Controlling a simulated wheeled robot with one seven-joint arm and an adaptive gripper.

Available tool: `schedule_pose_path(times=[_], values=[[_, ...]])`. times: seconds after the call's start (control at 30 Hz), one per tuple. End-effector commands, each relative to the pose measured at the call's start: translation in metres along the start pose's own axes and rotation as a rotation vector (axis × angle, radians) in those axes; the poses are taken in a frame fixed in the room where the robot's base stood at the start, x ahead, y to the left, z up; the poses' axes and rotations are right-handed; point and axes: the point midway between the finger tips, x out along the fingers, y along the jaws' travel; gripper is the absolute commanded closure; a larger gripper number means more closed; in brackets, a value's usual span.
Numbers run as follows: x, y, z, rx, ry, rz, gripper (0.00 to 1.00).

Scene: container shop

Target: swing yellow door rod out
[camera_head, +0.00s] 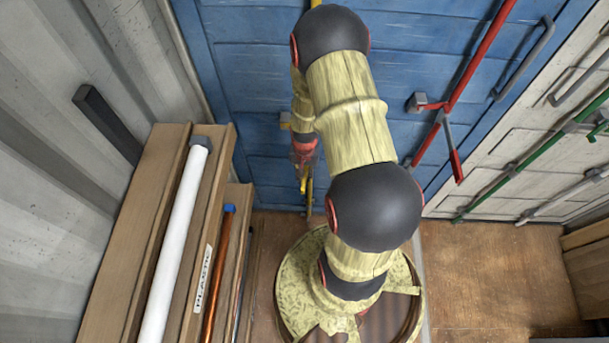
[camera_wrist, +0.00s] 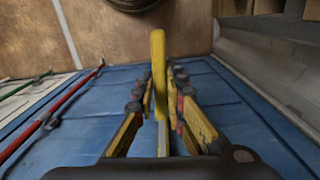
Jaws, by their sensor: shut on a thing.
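The yellow door rod (camera_head: 315,3) shows at the top of the blue door (camera_head: 250,80); my arm hides most of its length in the head view. My gripper (camera_head: 306,180) is low in front of the blue door, partly behind my arm. In the wrist view, the flat yellow handle of the rod (camera_wrist: 158,50) stands between the two fingers of my gripper (camera_wrist: 162,88). The gripper is shut on this handle, and its end sticks out past the fingertips. The exact contact is hard to see.
A red rod (camera_head: 478,62) with its handle is on the right of the blue door. A green rod (camera_head: 520,165) is on the white door. A wooden rack (camera_head: 132,240) with a white pipe (camera_head: 175,235) stands at the left, near the corrugated wall.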

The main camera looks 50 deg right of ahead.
Motion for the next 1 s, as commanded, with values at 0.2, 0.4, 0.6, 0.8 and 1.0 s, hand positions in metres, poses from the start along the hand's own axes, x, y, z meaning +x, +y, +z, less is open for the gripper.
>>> schedule_pose_path(times=[0.2, 0.4, 0.6, 0.8, 1.0], values=[[0.000, 0.000, 0.000, 0.000, 0.000, 0.000, 1.00], [0.000, 0.000, 0.000, 0.000, 0.000, 0.000, 1.00], [0.001, 0.009, -0.001, -0.033, 0.001, 0.000, 1.00], [0.000, 0.020, -0.001, -0.088, 0.000, 0.000, 1.00], [0.000, 0.020, 0.000, -0.091, -0.001, 0.001, 1.00]])
